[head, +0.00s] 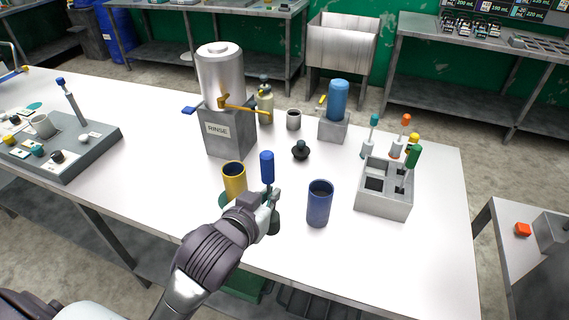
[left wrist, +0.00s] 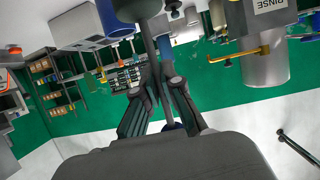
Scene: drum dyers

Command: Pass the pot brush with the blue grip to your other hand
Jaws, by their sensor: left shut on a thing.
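The pot brush with the blue grip (head: 267,168) stands upright at the front middle of the table, its blue grip up and its dark head low. My left gripper (head: 271,199) is shut on the brush's shaft below the blue grip. In the left wrist view the grey shaft (left wrist: 147,45) runs between the fingers of my left gripper (left wrist: 157,72), with the dark head at the top edge. I cannot tell whether the head touches the table. My right gripper is in neither view.
A yellow cup (head: 234,180) stands close left of the brush and a blue cup (head: 319,204) to its right. A grey holder (head: 384,203) with several brushes is further right. The RINSE dispenser (head: 220,130) stands behind. The table's front edge is near.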

